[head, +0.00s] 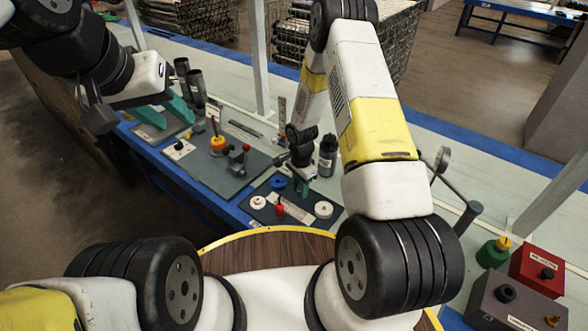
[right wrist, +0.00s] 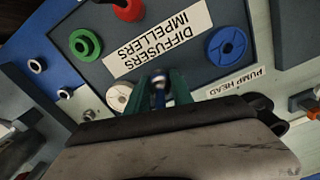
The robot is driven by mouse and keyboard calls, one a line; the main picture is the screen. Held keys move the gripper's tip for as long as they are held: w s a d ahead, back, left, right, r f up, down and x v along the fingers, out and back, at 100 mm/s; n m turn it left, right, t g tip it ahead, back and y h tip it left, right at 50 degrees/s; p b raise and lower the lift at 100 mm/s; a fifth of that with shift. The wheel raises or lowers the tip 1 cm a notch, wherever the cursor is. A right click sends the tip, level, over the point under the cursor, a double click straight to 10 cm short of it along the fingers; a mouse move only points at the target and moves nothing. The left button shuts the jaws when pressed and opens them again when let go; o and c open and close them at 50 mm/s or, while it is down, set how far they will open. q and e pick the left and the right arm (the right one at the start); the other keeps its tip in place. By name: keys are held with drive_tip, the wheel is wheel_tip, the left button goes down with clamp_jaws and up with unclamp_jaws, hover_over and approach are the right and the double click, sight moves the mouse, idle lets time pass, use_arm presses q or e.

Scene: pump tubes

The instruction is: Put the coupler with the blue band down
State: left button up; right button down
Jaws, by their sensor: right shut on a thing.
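My right gripper (head: 301,188) is low over the dark parts mat (head: 262,217), its green fingers pointing down. In the right wrist view its fingers (right wrist: 160,97) are shut on a small metallic piece with a touch of blue, the coupler (right wrist: 158,83). Its lower part is hidden between the fingers. I cannot tell whether it touches the surface beneath. My left gripper (head: 164,112) is at the far left, over the other end of the bench, with its green fingers apart and nothing seen between them.
The mat's DIFFUSERS IMPELLERS label (right wrist: 160,40) lies beside a blue impeller (right wrist: 227,47), a green ring (right wrist: 86,45), a red part (right wrist: 128,8) and a white disc (right wrist: 119,95). Small metal fittings (right wrist: 37,66) stand nearby. A dark bottle (head: 327,155) stands behind my right gripper.

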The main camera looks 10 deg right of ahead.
drive_tip(key=shift+w+f, duration=0.1)
drive_tip(key=shift+w, duration=0.85)
drive_tip(key=shift+f, duration=1.75)
drive_tip(key=shift+f, duration=0.15)
drive_tip(key=c, duration=1.1)
unclamp_jaws()
